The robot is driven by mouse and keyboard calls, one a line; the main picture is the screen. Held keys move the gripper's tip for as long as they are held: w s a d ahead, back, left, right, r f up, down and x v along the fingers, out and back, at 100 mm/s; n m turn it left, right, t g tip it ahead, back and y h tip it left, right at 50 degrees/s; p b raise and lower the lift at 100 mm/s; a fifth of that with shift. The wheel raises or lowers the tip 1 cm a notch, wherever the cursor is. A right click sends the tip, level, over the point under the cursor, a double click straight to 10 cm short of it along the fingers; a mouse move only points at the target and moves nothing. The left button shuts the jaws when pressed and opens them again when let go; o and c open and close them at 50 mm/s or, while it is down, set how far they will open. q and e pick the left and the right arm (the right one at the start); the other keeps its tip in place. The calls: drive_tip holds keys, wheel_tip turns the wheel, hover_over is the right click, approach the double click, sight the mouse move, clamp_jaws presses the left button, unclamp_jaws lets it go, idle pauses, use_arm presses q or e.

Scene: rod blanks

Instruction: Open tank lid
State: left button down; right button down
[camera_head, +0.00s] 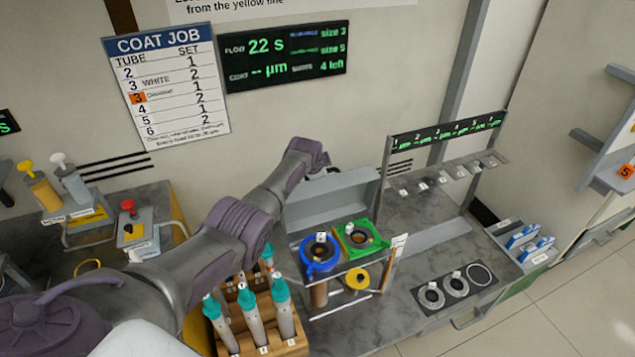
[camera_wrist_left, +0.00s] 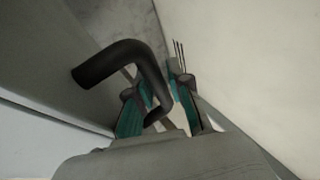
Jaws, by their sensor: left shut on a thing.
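The tank lid (camera_head: 333,200) is a grey panel standing raised and tilted at the back of the tank, behind a blue ring (camera_head: 320,254) and a green ring (camera_head: 361,238). My left arm reaches across to the lid's far upper edge. In the left wrist view, my left gripper (camera_wrist_left: 158,88) is shut on the black bent lid handle (camera_wrist_left: 128,52), which joins a grey panel (camera_wrist_left: 45,60). In the head view the fingertips and the handle are mostly hidden behind the wrist and lid. My right gripper is not in view.
A wooden rack (camera_head: 262,330) with several teal-capped tubes stands below my left arm. A slotted grey rack with a display (camera_head: 447,131) stands to the right. A dark tray with rings (camera_head: 456,287) lies at the front right. Bare counter lies between them.

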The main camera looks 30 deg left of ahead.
use_arm(q)
drive_tip(key=shift+w+a+f+b, duration=0.15)
drive_tip(key=shift+w+a+b, duration=0.15)
drive_tip(key=shift+a+b, duration=0.2)
drive_tip(key=shift+w+a+f+b, duration=0.1)
drive_tip(key=shift+w+a+b, duration=0.15)
drive_tip(key=shift+a+b, duration=0.2)
drive_tip(key=shift+h, duration=0.3)
drive_tip(key=c, duration=1.5)
unclamp_jaws()
drive_tip(key=o, duration=0.3)
drive_tip(key=shift+w+a+f+g, duration=0.1)
drive_tip(key=shift+w+f+g, duration=0.05)
drive_tip(key=shift+f+g, duration=0.15)
drive_tip(key=shift+o, duration=0.3)
drive_tip(key=shift+w+a+f, duration=0.1)
drive_tip(key=shift+f, duration=0.15)
drive_tip(key=v, duration=1.2)
